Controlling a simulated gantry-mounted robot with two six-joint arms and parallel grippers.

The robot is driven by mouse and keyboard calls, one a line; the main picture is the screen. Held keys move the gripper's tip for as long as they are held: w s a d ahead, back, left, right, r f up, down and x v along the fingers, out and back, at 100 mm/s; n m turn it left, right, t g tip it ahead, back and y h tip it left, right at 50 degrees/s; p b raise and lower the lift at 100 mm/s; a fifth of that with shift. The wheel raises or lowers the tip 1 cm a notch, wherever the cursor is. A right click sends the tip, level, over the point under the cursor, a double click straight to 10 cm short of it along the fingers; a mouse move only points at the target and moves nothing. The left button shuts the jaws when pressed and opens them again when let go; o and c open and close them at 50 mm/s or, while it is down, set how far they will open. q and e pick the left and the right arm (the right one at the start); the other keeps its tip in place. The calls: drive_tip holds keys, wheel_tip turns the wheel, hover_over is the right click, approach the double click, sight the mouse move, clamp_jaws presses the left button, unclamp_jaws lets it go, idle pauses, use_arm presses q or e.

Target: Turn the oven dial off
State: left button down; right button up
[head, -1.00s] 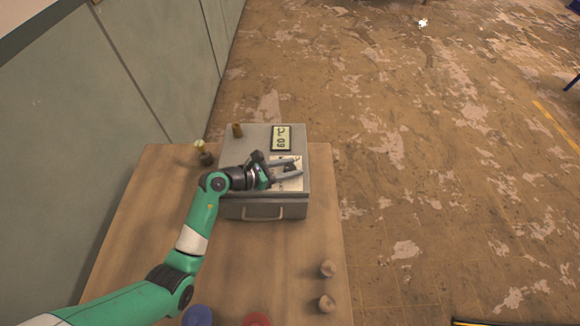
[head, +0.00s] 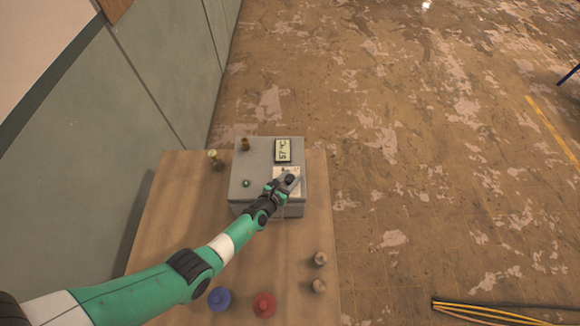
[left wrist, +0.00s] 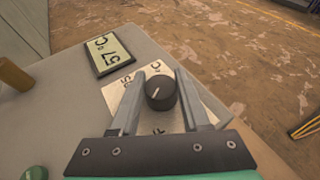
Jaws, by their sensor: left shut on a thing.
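The oven is a grey box (head: 252,171) on the wooden table. Its black dial (left wrist: 161,93) sits on a white marked plate (left wrist: 123,98) on the top, with a white pointer line. My left gripper (head: 288,180) is over the dial, with one finger on each side of it, shut on it; in the left wrist view the fingers (left wrist: 160,100) straddle the dial. The display (head: 283,150) on the oven top reads 57 °C. A green button (head: 247,183) is on the left of the top. My right gripper is not in view.
A brass-coloured cylinder (head: 245,144) stands on the oven's back left. A small valve-like part (head: 215,160) is beside the oven. Blue (head: 219,298) and red (head: 264,304) knobbed pieces and two wooden knobs (head: 320,258) lie near the table front. A wall borders the left.

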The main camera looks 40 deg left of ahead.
use_arm(q)
drive_tip(key=shift+w+d+r+n+y, duration=0.15)
drive_tip(key=shift+r+n+y, duration=0.15)
drive_tip(key=shift+r+y, duration=0.1)
drive_tip(key=shift+f+n+g+y, duration=0.25)
drive_tip(key=shift+n+g+y, duration=0.05)
drive_tip(key=shift+n+y, duration=0.45)
drive_tip(key=shift+f+n+g+y+b, duration=0.15)
drive_tip(key=shift+n+g+y+b, duration=0.6)
drive_tip(key=shift+n+y, duration=0.35)
drive_tip(key=shift+n+g+y+b, duration=0.65)
drive_tip(key=shift+n+y+b, duration=0.2)
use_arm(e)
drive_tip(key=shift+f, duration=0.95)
use_arm(q)
drive_tip(key=shift+s, duration=0.2)
drive_tip(key=shift+c, duration=2)
unclamp_jaws()
